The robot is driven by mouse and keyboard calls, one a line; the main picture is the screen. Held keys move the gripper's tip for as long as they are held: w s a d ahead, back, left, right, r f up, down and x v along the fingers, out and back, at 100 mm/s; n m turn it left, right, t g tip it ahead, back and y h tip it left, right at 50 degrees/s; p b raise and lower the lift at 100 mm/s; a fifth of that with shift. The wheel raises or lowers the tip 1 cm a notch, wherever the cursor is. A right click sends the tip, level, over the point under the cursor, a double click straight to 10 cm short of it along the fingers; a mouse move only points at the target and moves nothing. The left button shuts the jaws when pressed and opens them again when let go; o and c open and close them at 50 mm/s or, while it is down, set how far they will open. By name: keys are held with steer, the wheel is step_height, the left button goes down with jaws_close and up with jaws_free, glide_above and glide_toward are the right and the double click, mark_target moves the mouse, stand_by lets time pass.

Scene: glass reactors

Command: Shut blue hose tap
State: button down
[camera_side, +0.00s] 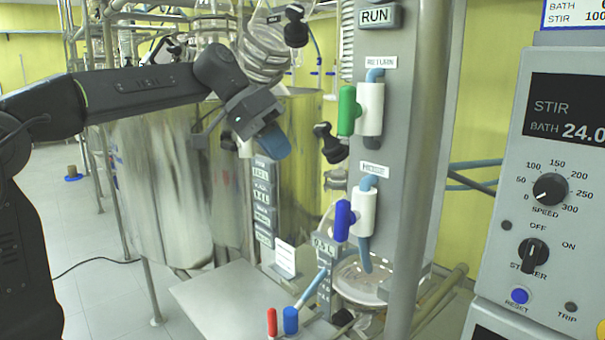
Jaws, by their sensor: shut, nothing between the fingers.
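The blue tap handle (343,221) hangs upright on the left side of a white tap body (363,211). A blue hose (365,255) runs down below that body, and a small label sits above it, too blurred to read surely. My gripper (274,141) is shut and empty, with blue-grey fingers pointing down and right. It is up and to the left of the blue handle, apart from it. I cannot tell the depth between them.
A green-handled tap (347,110) under a RETURN label is on the same grey panel (410,120), above the blue one. A steel vessel (165,190) stands behind my arm. A black knob (330,142) sticks out near my gripper. Red (272,322) and blue (291,320) handles stand below.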

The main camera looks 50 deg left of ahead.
mark_target(346, 203)
steer(key=w+d+f, duration=0.3)
steer(key=d+f, duration=0.4)
steer(key=d, duration=0.1)
steer(key=shift+w+d+f, duration=0.15)
steer(key=shift+d+f, duration=0.05)
steer(key=shift+f, duration=0.15)
steer(key=shift+d+r, duration=0.4)
steer(key=shift+d, duration=0.05)
stand_by(0.6)
steer(key=shift+d+r, duration=0.1)
steer(key=shift+d, duration=0.2)
steer(key=shift+d+r, duration=0.15)
steer(key=shift+d, duration=0.85)
